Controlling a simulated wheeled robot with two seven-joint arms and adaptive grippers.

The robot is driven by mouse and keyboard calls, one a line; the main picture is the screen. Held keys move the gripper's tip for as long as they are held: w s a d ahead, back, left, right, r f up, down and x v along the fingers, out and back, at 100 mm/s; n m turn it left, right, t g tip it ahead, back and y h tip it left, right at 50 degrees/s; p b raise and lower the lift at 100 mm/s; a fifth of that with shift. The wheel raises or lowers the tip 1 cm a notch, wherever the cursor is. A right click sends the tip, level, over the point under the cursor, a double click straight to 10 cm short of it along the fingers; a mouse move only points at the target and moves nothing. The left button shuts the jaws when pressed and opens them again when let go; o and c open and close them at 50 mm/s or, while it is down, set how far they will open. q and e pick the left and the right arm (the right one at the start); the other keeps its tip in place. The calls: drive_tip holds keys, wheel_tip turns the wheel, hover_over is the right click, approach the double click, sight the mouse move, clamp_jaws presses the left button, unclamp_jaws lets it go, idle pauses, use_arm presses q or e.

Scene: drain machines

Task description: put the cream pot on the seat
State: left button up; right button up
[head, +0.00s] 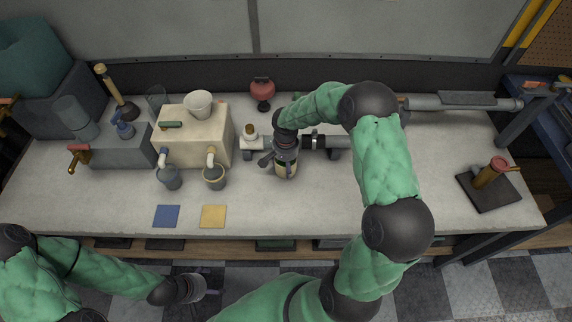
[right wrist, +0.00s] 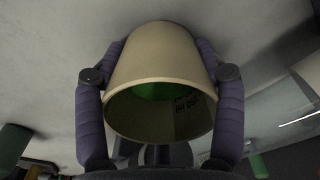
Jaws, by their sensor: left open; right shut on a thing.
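My right gripper (head: 286,158) is shut on a cream pot (head: 286,171), over the middle of the workbench. In the right wrist view the cream pot (right wrist: 160,60) is between both fingers, with its open mouth toward the camera, dark lettering and green inside. I cannot tell whether it touches the bench. My left gripper (head: 200,286) is open and empty, low at the front, away from the bench. I cannot tell which part is the seat.
A cream machine (head: 190,140) with a white cup (head: 198,104) on top stands left of the pot; a grey machine (head: 122,150) is further left. Grey cups (head: 214,178) stand before the cream machine. A grey pipe (head: 325,142) lies behind the pot.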

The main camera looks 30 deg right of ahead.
drive_tip(key=shift+f, duration=0.2)
drive_tip(key=o, duration=1.7)
drive_tip(key=shift+c, duration=0.2)
drive_tip(key=shift+r, duration=0.1)
